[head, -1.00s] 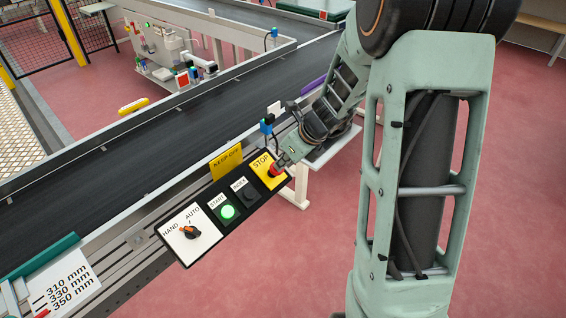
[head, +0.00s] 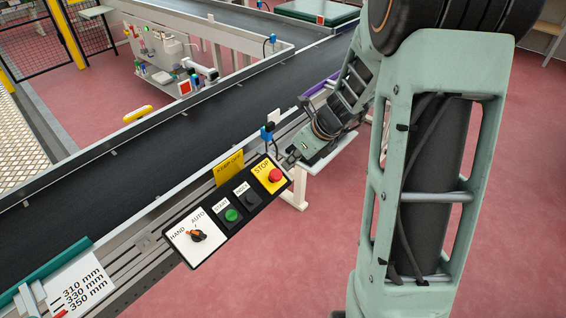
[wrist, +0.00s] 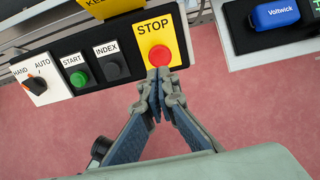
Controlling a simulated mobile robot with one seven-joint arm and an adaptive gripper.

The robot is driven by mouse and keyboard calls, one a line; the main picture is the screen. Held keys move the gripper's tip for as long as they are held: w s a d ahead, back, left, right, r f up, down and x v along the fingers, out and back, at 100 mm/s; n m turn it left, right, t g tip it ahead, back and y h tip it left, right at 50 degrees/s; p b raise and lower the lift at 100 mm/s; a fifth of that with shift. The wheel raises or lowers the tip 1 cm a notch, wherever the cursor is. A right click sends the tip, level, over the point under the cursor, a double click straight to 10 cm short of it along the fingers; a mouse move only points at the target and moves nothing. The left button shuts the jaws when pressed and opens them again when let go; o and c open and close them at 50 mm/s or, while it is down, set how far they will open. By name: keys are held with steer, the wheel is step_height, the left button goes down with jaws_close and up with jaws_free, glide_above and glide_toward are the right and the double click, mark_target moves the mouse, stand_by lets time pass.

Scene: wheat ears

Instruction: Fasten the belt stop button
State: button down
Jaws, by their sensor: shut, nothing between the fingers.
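The red stop button (head: 275,175) sits on a yellow plate marked STOP at the right end of the black control panel (head: 263,201). It also shows in the wrist view (wrist: 159,56), just beyond my fingertips. My gripper (wrist: 164,74) is shut and empty, its tips close in front of the button. In the head view my gripper (head: 288,160) is just right of and above the button, apart from it. The green START button (head: 232,215) is unlit.
On the same panel are a black INDEX button (head: 252,200) and a HAND/AUTO selector (head: 198,236). A yellow KEEP-OFF sign (head: 229,167) stands behind the panel. The dark conveyor belt (head: 150,150) runs behind it. A blue sensor (head: 267,132) stands at the belt edge.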

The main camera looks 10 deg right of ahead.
steer(key=p+v, duration=0.1)
steer(key=v, duration=0.5)
stand_by(0.3)
